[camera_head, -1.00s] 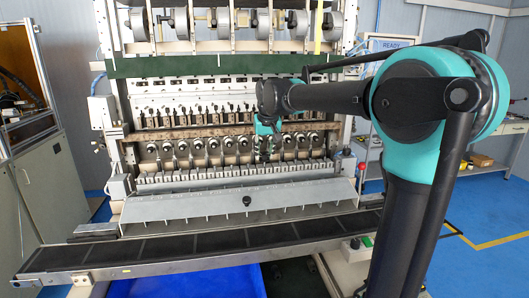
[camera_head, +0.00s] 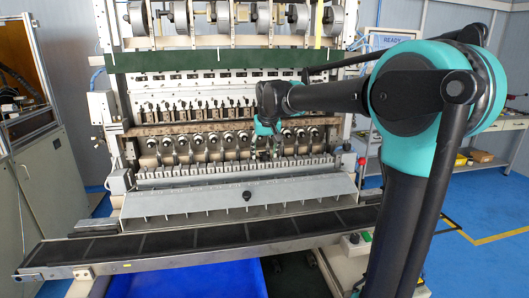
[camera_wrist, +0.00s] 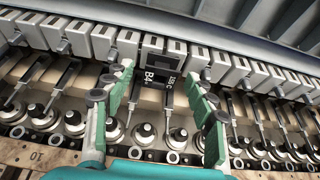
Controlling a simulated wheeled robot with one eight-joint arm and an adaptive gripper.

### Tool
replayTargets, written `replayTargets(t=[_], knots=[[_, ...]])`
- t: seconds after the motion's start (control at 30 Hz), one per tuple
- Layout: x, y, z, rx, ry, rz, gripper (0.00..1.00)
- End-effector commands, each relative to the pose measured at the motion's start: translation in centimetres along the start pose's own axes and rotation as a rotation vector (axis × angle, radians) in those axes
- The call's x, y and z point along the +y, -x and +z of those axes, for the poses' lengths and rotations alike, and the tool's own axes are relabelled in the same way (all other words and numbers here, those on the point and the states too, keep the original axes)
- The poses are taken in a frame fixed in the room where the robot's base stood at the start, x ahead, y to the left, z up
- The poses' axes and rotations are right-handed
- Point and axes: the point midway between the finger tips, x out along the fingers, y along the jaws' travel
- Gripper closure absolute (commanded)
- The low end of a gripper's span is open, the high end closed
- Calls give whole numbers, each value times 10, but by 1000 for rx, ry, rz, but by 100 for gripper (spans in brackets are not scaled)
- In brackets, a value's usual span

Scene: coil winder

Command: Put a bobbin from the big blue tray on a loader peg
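My gripper (camera_head: 270,143) is in front of the winder's row of spindles, right of the middle of the machine. In the wrist view my gripper (camera_wrist: 158,105) is open, its two green fingers wide apart with nothing held between them. A dark block with white lettering (camera_wrist: 155,72) shows in the gap between the fingers, in line with a row of light grey blocks (camera_wrist: 230,72). Round metal spindles (camera_wrist: 145,132) lie below it in the picture. The big blue tray (camera_head: 190,280) is only partly seen at the bottom of the head view; no bobbin can be made out in it.
A sloping grey cover (camera_head: 240,195) and a long dark ledge (camera_head: 190,240) run across the machine's front. A green bar (camera_head: 220,59) crosses above the work area. A red-knobbed post (camera_head: 361,163) stands at the right. Blue floor is clear at far right.

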Motion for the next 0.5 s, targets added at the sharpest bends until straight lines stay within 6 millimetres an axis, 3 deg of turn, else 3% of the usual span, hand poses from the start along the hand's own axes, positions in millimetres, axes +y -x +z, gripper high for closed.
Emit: replayTargets(t=[0.27,0.5], knots=[[0,3,0,0,0,0,44],[0,38,0,0,0,0,44]])
